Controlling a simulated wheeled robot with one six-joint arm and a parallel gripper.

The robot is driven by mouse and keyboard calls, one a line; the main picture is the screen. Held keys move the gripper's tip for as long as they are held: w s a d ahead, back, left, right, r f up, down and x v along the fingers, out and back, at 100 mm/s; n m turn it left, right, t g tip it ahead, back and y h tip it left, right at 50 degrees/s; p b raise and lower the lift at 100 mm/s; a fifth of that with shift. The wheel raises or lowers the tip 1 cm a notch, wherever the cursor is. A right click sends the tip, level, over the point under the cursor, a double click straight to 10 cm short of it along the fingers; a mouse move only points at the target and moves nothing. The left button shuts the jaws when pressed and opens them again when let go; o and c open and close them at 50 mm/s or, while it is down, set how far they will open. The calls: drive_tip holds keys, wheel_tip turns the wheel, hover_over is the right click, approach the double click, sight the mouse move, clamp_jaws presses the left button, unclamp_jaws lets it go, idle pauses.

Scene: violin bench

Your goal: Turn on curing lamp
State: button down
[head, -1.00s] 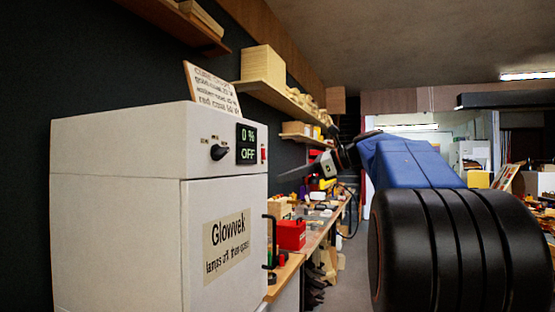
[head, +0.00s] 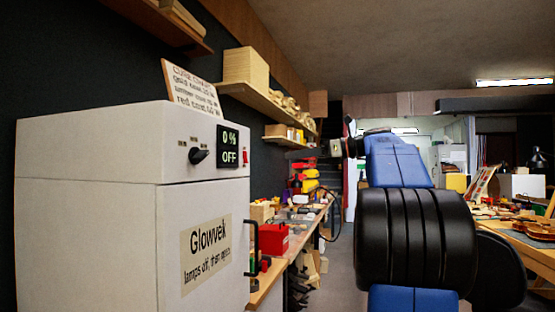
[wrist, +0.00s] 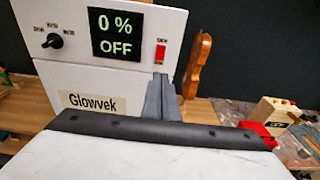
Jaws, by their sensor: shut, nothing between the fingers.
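The curing lamp is a white cabinet labelled Glowvek (head: 85,215). Its display (head: 229,147) reads 0 % and OFF, and it also shows in the wrist view (wrist: 116,35). A black knob (head: 199,156) is left of the display. A small red switch (head: 245,157) is right of it; in the wrist view, the switch (wrist: 160,53) is just above my fingertips. My gripper (wrist: 159,79) is shut and empty, its grey fingers pointing toward the panel. Whether the tips touch the cabinet cannot be told. In the head view my gripper (head: 298,153) is right of the cabinet.
A handwritten sign (head: 192,88) stands on the cabinet. A black door handle (head: 252,248) sticks out in front. A red box (head: 274,240) and tools crowd the bench behind. Shelves (head: 250,93) run along the dark wall. A violin (wrist: 196,65) is beside the panel.

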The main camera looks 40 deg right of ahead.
sight(247, 162)
drive_tip(key=x, duration=1.3)
drive_tip(key=shift+w, duration=0.15)
drive_tip(key=shift+a, duration=0.1)
drive_tip(key=shift+w+a, duration=0.1)
drive_tip(key=shift+f, duration=0.1)
